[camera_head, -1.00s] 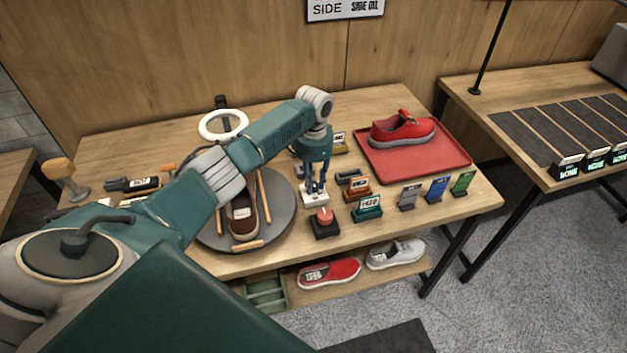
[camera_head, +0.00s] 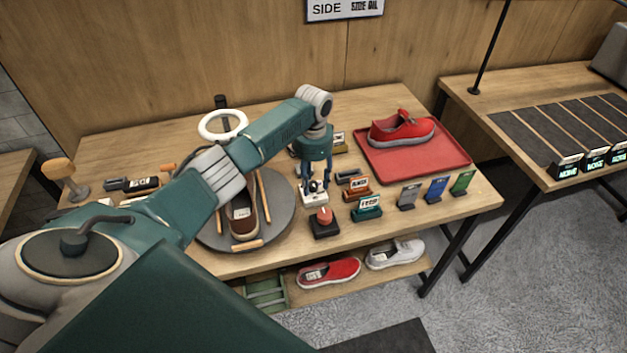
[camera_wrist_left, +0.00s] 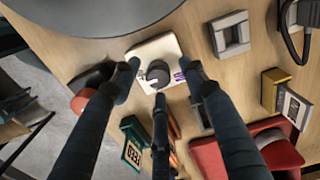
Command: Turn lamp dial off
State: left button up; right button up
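The lamp dial (camera_wrist_left: 158,73) is a dark round knob on a white base plate (camera_wrist_left: 150,48). In the head view the white base (camera_head: 314,200) stands on the table between the turntable and the orange holder, and the knob is partly hidden by my fingers. My left gripper (camera_head: 314,187) points down over it. In the left wrist view the gripper's (camera_wrist_left: 160,78) three fingers are spread around the knob, with gaps between the tips and the knob. Whether the fingertips touch the base is unclear. My right gripper is out of view.
A dark turntable (camera_head: 282,224) with a brown shoe (camera_head: 241,217) lies left of the dial. A red button (camera_head: 324,216) stands in front. Small card holders (camera_head: 367,207) and a red tray (camera_head: 455,160) with a red shoe are to the right. A white ring lamp (camera_head: 203,127) stands behind.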

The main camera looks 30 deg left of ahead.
aim_at(313, 183)
pick_arm(q)
notch_tip(313, 183, up, 12)
dwell(0.6)
jog(key=shift+s+f, duration=0.1)
jog(key=shift+f, duration=0.05)
dwell(0.3)
